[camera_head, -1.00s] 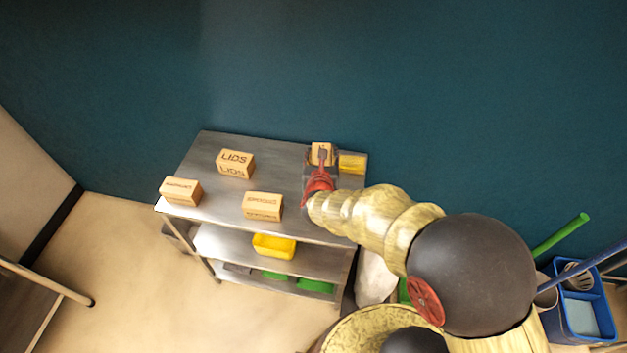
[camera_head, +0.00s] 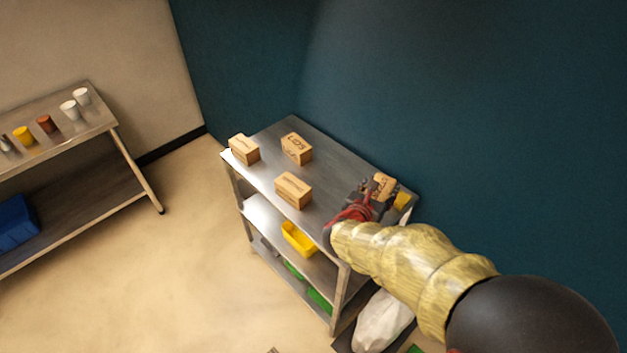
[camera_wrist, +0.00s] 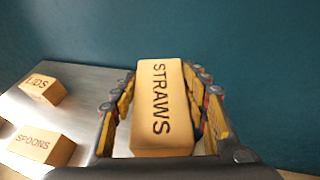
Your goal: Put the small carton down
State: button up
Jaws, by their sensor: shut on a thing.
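The small carton, a tan box marked STRAWS (camera_wrist: 158,105), is between the fingers of my gripper (camera_wrist: 160,108) in the wrist view. The gripper is shut on it, with a finger along each side. In the head view the carton (camera_head: 384,184) shows partly behind my gripper (camera_head: 372,192), over the right end of the steel table (camera_head: 325,160). I cannot tell whether the carton's underside touches the tabletop.
On the tabletop stand the LIDS carton (camera_head: 296,149), the SPOONS carton (camera_head: 293,190) and another carton (camera_head: 244,149). A dark teal wall (camera_head: 460,110) rises behind. The tabletop between the cartons is clear.

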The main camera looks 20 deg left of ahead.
jog(key=s+a+f+n+y+b, duration=0.1)
jog(key=s+a, duration=0.4)
jog(key=a, duration=0.4)
jog(key=s+a+f+n+y+b, duration=0.15)
jog(key=s+a, duration=0.35)
jog(key=a, duration=0.5)
jog(key=shift+m+h, duration=0.45)
jog(key=w+d+f+b, duration=0.2)
jog(key=w+d+f, duration=0.2)
jog(key=w+d+f+b, duration=0.2)
jog(key=w+d+f, duration=0.2)
jog(key=w+f, duration=0.1)
jog(key=shift+w+d, duration=0.15)
jog(key=shift+w, duration=0.05)
jog(key=shift+w+d+f, duration=0.25)
jog(key=shift+f, duration=0.25)
jog(key=shift+f+b, duration=0.8)
jog(key=shift+f, duration=0.7)
jog(key=shift+f+b, duration=0.2)
jog(key=shift+b, duration=0.1)
jog(key=o, duration=1.2)
